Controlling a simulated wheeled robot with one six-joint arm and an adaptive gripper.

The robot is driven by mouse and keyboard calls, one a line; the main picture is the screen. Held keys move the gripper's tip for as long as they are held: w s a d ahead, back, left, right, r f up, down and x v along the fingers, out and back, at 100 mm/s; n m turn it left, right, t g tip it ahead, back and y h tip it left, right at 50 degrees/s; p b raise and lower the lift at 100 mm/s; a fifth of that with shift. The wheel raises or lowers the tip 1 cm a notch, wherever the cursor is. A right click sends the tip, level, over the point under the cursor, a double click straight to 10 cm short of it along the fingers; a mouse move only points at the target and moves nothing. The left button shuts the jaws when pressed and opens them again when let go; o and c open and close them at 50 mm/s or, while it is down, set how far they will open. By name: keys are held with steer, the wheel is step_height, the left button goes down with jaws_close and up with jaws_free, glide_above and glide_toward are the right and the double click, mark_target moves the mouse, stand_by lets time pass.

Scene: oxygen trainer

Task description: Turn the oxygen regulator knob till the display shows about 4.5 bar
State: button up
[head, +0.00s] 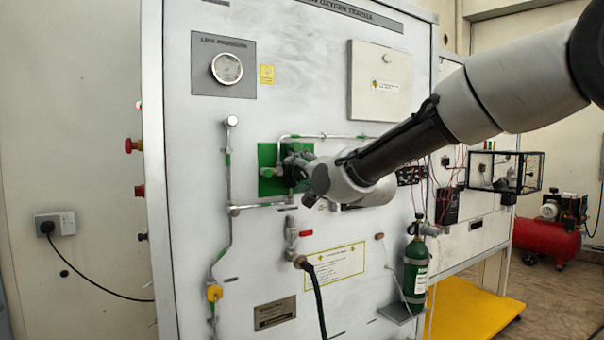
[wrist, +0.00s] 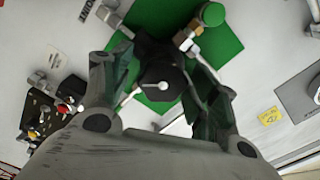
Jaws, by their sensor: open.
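The regulator knob (wrist: 160,82) is dark and many-sided with a pale pin at its centre. It sits in front of the green plate (wrist: 185,25) in the wrist view. My gripper (wrist: 165,70) is open, with one finger on each side of the knob; I cannot tell whether either finger touches it. In the head view my gripper (head: 297,175) is at the green plate (head: 268,182), and the arm hides most of the knob. The round Line Pressure gauge (head: 227,68) is on the panel at upper left; its reading is too small to tell.
Pipes (head: 229,160) run along the panel around the green plate. A red-handled valve with a hose (head: 302,262) is below my gripper. A green cylinder (head: 415,268) stands at lower right. Red buttons (head: 133,145) line the panel's left edge.

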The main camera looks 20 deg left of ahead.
steer(key=v, duration=0.8)
